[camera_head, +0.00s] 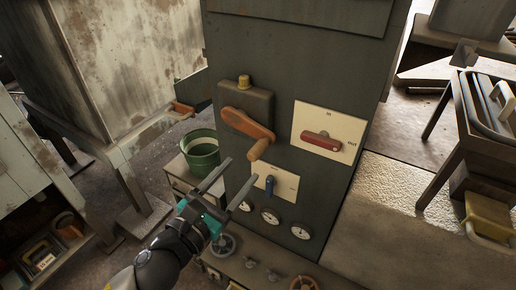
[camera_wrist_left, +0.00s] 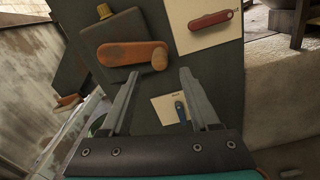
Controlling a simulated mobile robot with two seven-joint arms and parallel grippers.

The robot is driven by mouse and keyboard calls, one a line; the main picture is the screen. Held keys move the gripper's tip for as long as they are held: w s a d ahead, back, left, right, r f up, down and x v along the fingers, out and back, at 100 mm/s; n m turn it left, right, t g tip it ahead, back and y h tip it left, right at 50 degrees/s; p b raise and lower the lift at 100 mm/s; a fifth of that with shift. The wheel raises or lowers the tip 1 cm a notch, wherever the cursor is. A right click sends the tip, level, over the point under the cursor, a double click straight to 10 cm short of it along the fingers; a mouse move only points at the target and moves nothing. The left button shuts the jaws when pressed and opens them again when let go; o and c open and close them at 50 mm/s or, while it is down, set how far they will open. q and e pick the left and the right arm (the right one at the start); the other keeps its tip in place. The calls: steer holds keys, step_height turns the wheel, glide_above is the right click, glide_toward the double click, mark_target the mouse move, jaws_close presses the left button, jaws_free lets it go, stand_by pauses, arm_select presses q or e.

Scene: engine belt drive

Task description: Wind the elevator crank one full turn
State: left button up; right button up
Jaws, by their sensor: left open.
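The crank is an orange-brown arm (camera_head: 246,123) with a peg-like wooden handle (camera_head: 259,149), mounted on a dark box on the grey panel. In the head view its arm slopes down to the right, and the handle sticks out at that lower end. The crank also shows in the left wrist view (camera_wrist_left: 132,54), with its handle (camera_wrist_left: 159,60) at the right end. My left gripper (camera_head: 236,182) is open and empty, below and in front of the crank, apart from it. In the left wrist view its two fingers (camera_wrist_left: 155,80) point up toward the crank. My right gripper is not in view.
Right of the crank is a white plate with a red lever (camera_head: 321,142). Below is a smaller plate with a blue switch (camera_head: 270,184), above several gauges (camera_head: 270,216). A yellow knob (camera_head: 244,81) tops the crank box. A green bucket (camera_head: 201,150) stands left.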

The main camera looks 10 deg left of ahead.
mark_target(258, 151)
arm_select(q)
steer(key=x, duration=0.7)
steer(key=shift+f+b, duration=0.1)
steer(key=shift+b, duration=0.3)
steer(key=shift+x, duration=0.9)
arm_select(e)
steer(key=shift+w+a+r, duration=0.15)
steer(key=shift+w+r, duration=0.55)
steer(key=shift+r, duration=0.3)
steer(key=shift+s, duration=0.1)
arm_select(q)
jaws_close()
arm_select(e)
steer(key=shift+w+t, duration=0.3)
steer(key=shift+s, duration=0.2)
